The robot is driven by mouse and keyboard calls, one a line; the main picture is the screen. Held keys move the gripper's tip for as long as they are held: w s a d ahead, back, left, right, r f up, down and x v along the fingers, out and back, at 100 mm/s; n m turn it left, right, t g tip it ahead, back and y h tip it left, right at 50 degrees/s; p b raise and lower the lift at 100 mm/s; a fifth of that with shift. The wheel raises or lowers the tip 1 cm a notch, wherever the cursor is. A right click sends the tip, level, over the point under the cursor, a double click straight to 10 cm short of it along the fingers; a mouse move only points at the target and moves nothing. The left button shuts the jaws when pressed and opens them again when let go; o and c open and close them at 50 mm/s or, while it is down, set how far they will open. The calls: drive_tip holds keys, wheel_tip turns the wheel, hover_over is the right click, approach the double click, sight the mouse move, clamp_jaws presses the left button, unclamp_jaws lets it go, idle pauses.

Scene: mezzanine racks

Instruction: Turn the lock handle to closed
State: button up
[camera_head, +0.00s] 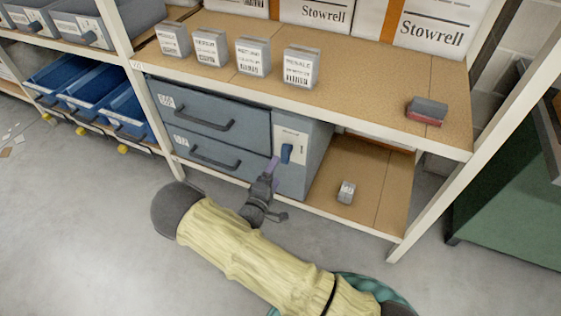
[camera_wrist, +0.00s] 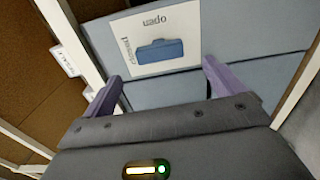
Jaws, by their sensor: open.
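The blue lock handle (camera_head: 287,153) is on a white label plate (camera_head: 291,133) at the right of a grey-blue two-drawer cabinet (camera_head: 318,150). In the wrist view the handle (camera_wrist: 160,50) lies lengthwise across the picture. The plate (camera_wrist: 150,68) reads "open" above it, upside down, and "closed" sideways at its left. My gripper (camera_head: 270,168) is in front of the cabinet, just left of and below the handle. In the wrist view its purple fingers (camera_wrist: 159,72) are spread and empty, with the handle beyond their tips, apart from them.
The cabinet stands on a low rack shelf (camera_head: 374,182) with a small grey box (camera_head: 347,192) at its right. The shelf above (camera_head: 375,97) holds several labelled boxes and a grey-red block (camera_head: 427,111). A rack post (camera_head: 134,70) stands left. Blue bins (camera_head: 90,95) are beyond it.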

drive_tip(key=v, duration=0.8)
drive_tip(key=shift+p, duration=0.4)
drive_tip(key=w+d+r+m+g+y, duration=0.5)
drive_tip(key=d+r+m+g, duration=0.3)
drive_tip(key=m+g, duration=0.1)
drive_tip(key=s+d+r+m+g+y, duration=0.1)
drive_tip(key=s+d+r+m+g, duration=0.4)
drive_tip(key=s+d+r, duration=0.9)
drive_tip(key=w+d+p+v, duration=0.1)
drive_tip(key=w+p+v, duration=0.1)
drive_tip(key=p+v, duration=1)
drive_tip(key=w+d+r+p+v, duration=0.1)
drive_tip(key=w+p+v, duration=0.1)
drive_tip(key=p+v, duration=1.1)
drive_tip(key=p, duration=0.2)
drive_tip(key=shift+w+r+p, duration=0.2)
drive_tip(key=shift+r+p, duration=0.1)
drive_tip(key=shift+p, duration=0.1)
